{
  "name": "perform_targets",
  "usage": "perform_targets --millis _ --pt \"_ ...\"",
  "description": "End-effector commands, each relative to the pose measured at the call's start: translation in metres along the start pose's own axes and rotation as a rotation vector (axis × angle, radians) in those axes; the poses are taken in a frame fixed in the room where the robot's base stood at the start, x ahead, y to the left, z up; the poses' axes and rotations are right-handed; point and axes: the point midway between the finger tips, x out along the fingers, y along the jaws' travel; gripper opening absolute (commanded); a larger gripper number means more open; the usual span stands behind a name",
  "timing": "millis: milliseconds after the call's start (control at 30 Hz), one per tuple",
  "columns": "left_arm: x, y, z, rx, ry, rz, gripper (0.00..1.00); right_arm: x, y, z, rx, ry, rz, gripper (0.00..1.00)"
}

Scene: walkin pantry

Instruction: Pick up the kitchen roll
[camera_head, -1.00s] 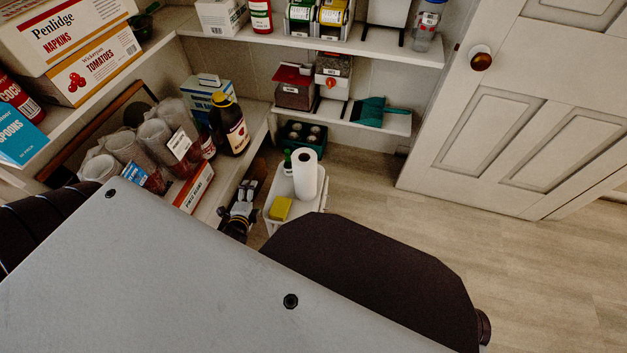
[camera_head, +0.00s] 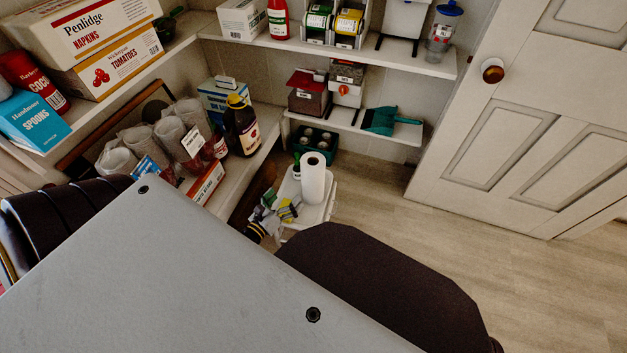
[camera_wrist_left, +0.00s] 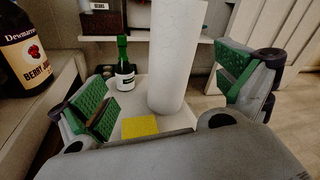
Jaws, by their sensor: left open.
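The kitchen roll (camera_head: 313,178) is a white upright cylinder standing on a small white stand (camera_head: 322,212) near the floor. In the left wrist view the roll (camera_wrist_left: 177,58) stands beyond my open left gripper (camera_wrist_left: 165,98), between the directions of its two green-padded fingers but nearer the right one. The fingers do not touch it. In the head view my left gripper (camera_head: 278,212) is low at the front left of the stand, beside the roll. My right gripper is not seen.
A green crate (camera_head: 317,144) stands behind. Floor to the right is clear.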

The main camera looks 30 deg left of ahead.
Motion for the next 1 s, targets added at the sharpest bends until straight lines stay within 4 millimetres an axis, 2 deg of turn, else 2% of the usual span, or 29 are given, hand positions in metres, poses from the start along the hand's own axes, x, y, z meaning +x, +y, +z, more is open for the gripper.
perform_targets --millis 200,400,1000 --pt "-0.001 -0.015 0.007 0.219 -0.038 -0.063 1.0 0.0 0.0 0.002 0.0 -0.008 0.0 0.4" --pt "-0.001 -0.017 0.008 0.353 -0.048 -0.068 1.0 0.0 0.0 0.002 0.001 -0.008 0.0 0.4" --pt "0.004 -0.017 0.008 0.386 -0.049 -0.067 1.0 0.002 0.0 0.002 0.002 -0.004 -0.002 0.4"
